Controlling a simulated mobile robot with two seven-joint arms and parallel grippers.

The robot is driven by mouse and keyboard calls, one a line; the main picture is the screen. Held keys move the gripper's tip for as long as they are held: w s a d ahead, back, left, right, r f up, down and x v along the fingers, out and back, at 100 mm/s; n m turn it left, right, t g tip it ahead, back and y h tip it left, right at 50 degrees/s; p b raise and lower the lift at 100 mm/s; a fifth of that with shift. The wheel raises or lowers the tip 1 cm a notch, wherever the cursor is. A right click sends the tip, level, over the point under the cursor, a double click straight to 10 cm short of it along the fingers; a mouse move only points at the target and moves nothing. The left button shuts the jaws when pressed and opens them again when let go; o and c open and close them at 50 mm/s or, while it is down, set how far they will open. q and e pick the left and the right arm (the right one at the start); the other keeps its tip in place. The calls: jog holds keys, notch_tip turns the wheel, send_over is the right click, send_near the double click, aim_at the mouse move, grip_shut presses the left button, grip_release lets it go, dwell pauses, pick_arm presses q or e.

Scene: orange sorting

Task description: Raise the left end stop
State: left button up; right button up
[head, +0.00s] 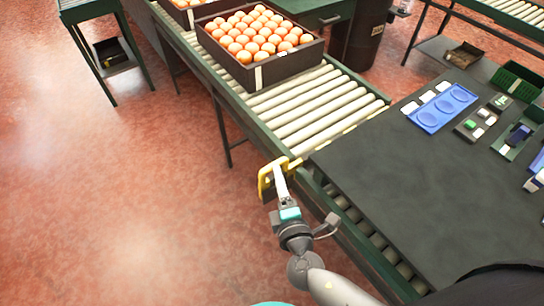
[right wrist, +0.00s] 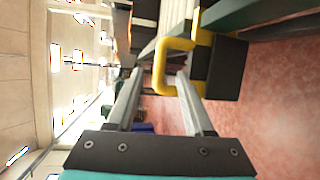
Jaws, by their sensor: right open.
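The left end stop shows as a yellow frame-like handle (head: 265,182) at the near left corner of the roller conveyor (head: 318,108). In the right wrist view, its yellow loop (right wrist: 174,42) stands close ahead, beside a dark block. My right gripper (head: 279,176) is at this handle. It also shows in the right wrist view (right wrist: 160,78), open, with its two fingers apart. One finger overlaps the loop in that view; I cannot tell whether it touches it or passes through it. My left gripper is not in view.
A dark crate of oranges (head: 261,75) sits on the rollers, with another crate (head: 186,12) behind it. A dark table (head: 410,190) adjoins the conveyor on the right, with a blue tray (head: 420,119) and small parts. Open red floor (head: 130,190) lies to the left.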

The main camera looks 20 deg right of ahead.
aim_at(273, 163)
jog(key=w, duration=0.2)
jog(key=w+f, duration=0.1)
jog(key=w, duration=0.2)
jog(key=w+b, duration=0.1)
jog(key=w, duration=0.2)
jog(key=shift+d+f, duration=0.2)
jog(key=shift+f, duration=0.05)
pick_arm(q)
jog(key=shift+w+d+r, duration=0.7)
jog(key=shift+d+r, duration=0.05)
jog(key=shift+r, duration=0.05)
pick_arm(e)
jog(key=shift+w, duration=0.4)
grip_shut()
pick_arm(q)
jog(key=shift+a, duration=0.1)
